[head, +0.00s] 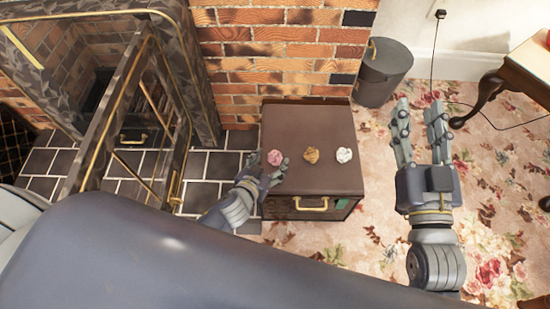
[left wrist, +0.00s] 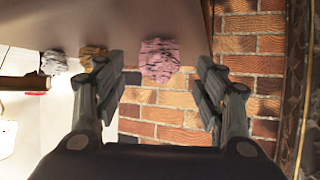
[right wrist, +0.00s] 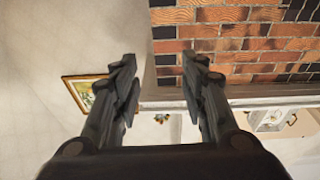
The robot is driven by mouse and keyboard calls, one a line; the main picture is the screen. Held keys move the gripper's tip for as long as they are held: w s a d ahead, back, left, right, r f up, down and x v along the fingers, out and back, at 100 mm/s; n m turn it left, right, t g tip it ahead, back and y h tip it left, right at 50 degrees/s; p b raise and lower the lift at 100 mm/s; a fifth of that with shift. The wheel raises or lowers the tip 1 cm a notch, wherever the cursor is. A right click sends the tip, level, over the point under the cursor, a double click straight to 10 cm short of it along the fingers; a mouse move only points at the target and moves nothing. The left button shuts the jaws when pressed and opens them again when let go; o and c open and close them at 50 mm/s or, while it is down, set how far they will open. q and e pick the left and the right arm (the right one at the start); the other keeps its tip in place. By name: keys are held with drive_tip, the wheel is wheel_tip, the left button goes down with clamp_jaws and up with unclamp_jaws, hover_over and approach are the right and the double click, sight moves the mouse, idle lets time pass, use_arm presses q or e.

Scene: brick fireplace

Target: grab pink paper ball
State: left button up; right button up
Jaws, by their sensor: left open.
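A pink crumpled paper ball (head: 275,157) lies near the left edge of the dark brown cabinet top (head: 310,180). My left gripper (head: 272,168) is right at it in the head view. In the left wrist view the pink ball (left wrist: 159,60) shows ahead, between and a little beyond the open fingers (left wrist: 157,85). The fingers do not appear to touch it. My right gripper (head: 420,125) is raised over the carpet to the right of the cabinet, its fingers apart; the right wrist view shows nothing between them (right wrist: 158,85).
A tan paper ball (head: 312,156) and a white one (head: 344,155) lie in a row to the right of the pink one. A grey bin (head: 383,75) stands behind right. A wooden table (head: 520,75) is at far right. An open fireplace door (head: 130,110) stands at left.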

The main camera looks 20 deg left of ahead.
use_arm(q)
drive_tip(key=x, duration=0.3)
drive_tip(key=shift+b, duration=0.4)
use_arm(e)
drive_tip(key=r+t, duration=0.1)
drive_tip(key=s+r+t, duration=0.1)
drive_tip(key=r, duration=0.1)
drive_tip(key=r+y, duration=0.1)
drive_tip(key=r, duration=0.1)
drive_tip(key=shift+s+a+t, duration=0.15)
drive_tip(key=shift+s+t, duration=0.15)
drive_tip(key=shift+t, duration=0.1)
use_arm(q)
drive_tip(key=shift+c, duration=0.5)
drive_tip(key=c, duration=0.7)
